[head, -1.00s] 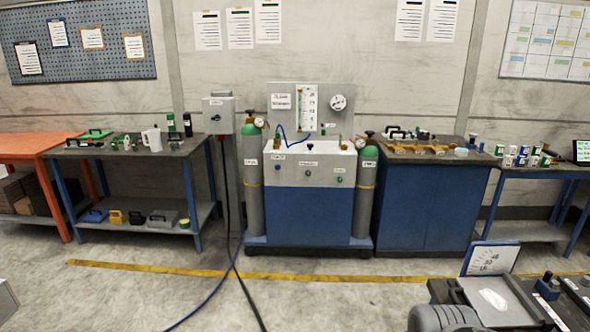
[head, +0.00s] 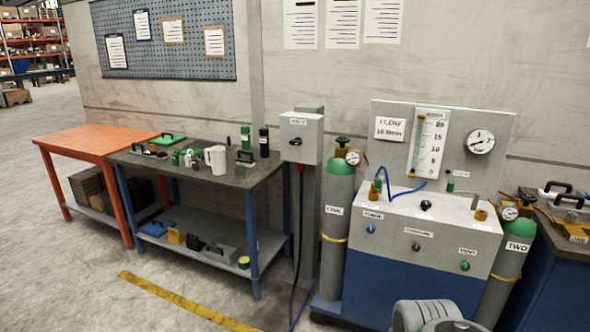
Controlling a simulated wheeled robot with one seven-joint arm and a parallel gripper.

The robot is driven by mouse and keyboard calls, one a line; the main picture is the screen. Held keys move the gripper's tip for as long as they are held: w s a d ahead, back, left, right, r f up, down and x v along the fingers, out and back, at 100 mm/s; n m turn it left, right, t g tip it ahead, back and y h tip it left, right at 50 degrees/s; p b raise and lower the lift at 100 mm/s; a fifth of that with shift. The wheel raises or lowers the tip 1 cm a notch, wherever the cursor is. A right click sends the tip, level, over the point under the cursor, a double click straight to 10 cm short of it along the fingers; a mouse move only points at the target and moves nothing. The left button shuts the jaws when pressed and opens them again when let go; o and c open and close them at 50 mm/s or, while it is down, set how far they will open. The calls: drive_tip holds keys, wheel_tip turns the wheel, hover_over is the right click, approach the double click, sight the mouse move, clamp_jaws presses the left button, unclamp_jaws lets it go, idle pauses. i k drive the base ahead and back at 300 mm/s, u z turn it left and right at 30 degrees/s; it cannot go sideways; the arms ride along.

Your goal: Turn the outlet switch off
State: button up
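A grey switch box (head: 301,137) is mounted on a grey post (head: 308,230) left of the gas panel. It has a small label at its top and a dark rotary knob (head: 295,142) on its front; the knob's position is too small to read. A red plug-like end with a dark cable (head: 299,190) hangs below the box. I cannot tell for sure that this box is the outlet switch. My gripper is not in view; a grey rounded part at the bottom right looks like my own arm, well away from the box.
A gas panel with a white console (head: 430,215), flow scale and gauge stands right of the post, between green-topped cylinders ONE (head: 336,240) and TWO (head: 502,265). A dark workbench (head: 240,180) and orange table (head: 95,142) stand left. Floor in front is open, with a yellow line (head: 190,307).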

sight(297, 141)
drive_tip(key=u, duration=0.15)
drive_tip(key=i, duration=0.65)
drive_tip(key=u, duration=0.75)
drive_tip(key=i, duration=0.85)
drive_tip(key=u, duration=0.55)
drive_tip(key=i, duration=1.7)
drive_tip(key=z, duration=0.5)
